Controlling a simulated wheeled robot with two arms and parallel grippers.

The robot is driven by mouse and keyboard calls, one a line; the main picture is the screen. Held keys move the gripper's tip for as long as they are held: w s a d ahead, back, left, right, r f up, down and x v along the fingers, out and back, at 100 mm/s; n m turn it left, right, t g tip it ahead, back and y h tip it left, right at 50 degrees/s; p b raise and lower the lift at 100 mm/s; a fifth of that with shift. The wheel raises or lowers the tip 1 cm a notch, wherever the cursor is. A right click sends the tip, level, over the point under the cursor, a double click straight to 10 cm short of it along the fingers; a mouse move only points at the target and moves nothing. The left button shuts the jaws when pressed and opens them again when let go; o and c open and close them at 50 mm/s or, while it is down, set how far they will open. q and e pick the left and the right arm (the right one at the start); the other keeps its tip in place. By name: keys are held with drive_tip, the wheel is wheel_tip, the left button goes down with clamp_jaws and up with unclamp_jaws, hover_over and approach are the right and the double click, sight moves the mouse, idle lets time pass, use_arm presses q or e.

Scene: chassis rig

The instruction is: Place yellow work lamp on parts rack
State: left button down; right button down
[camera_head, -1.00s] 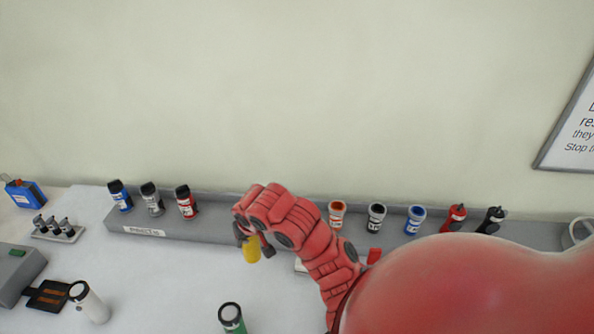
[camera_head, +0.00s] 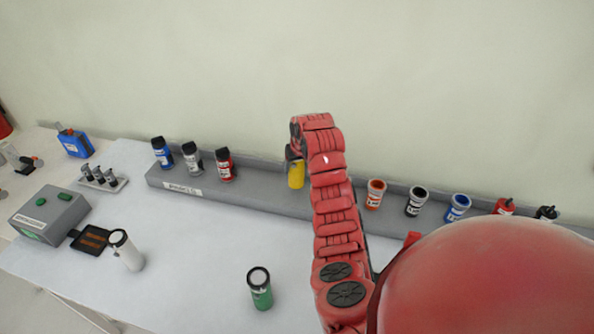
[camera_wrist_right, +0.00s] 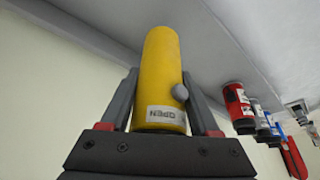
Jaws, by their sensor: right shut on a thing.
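The yellow work lamp (camera_head: 296,176) is a small upright cylinder in the head view, in line with the middle of the long grey rack (camera_head: 245,194) along the wall. My right gripper (camera_head: 293,158) is shut on it. In the right wrist view the lamp (camera_wrist_right: 160,75) sits between both fingers of the gripper (camera_wrist_right: 157,100), its label upside down. The grey rack surface (camera_wrist_right: 240,50) shows beyond it. I cannot tell whether the lamp touches the rack. My left gripper is not in view.
Blue (camera_head: 162,153), grey (camera_head: 192,158) and red (camera_head: 224,164) bottles stand on the rack left of the lamp. Several more containers, from an orange one (camera_head: 375,194), stand to the right. A white lamp (camera_head: 125,250) and a green one (camera_head: 260,288) stand on the table. The rack is clear beside the red bottle.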

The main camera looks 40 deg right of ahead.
sight(297, 173)
drive_tip(key=shift+w+d+f, duration=0.2)
drive_tip(key=shift+w, duration=0.1)
wheel_tip(297, 173, down, 3)
drive_tip(key=p, duration=0.3)
drive_tip(key=shift+r, duration=0.15)
drive_tip(key=shift+f, duration=0.35)
drive_tip(key=shift+f+b, duration=0.2)
drive_tip(key=shift+b, duration=0.1)
drive_tip(key=shift+c, duration=0.6)
unclamp_jaws()
